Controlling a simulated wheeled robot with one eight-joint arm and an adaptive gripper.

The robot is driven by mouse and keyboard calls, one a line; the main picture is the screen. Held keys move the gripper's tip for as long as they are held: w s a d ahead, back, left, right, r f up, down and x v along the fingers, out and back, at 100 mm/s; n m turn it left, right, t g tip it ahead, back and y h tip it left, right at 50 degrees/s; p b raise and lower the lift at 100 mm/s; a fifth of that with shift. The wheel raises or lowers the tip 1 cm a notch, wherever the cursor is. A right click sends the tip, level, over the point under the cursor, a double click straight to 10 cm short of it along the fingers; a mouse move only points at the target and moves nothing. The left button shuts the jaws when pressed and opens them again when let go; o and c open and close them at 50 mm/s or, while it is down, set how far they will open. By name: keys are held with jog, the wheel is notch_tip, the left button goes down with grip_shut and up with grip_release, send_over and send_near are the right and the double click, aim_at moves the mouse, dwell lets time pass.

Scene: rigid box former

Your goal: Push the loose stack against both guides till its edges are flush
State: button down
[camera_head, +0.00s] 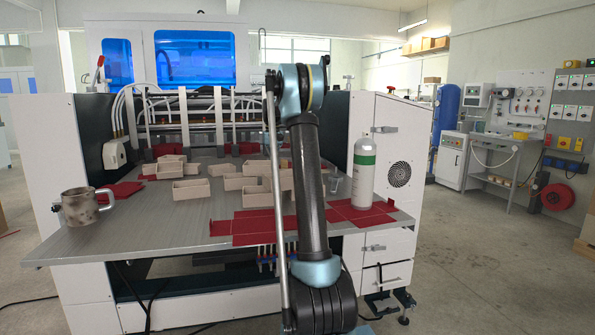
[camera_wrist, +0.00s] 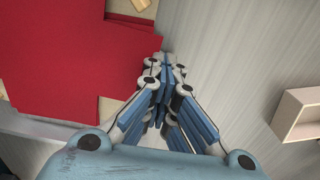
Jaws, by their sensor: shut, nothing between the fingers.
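Red flat sheets (camera_head: 245,226) lie on the machine's table at the front, left of my arm, with more red sheets (camera_head: 365,212) to its right. Some edges stick out unevenly. In the wrist view a red stack (camera_wrist: 70,60) fills the upper left. My gripper (camera_wrist: 167,62) is shut and empty, its fingertips at the right edge of the red stack in that view. I cannot tell whether they touch it. In the head view my arm hides the gripper. I cannot make out the two guides for certain.
Several open pale boxes (camera_head: 191,190) stand mid-table; one box (camera_wrist: 300,114) is right of my gripper in the wrist view. A worn metal mug (camera_head: 82,205) stands at the left edge, a white-green bottle (camera_head: 364,172) on the right-hand red sheets. The front-left table (camera_head: 150,232) is bare.

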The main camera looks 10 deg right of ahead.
jog(key=shift+d, duration=0.85)
notch_tip(320, 180, up, 9)
jog(key=a, duration=0.1)
jog(key=shift+a, duration=0.15)
dwell(1.2)
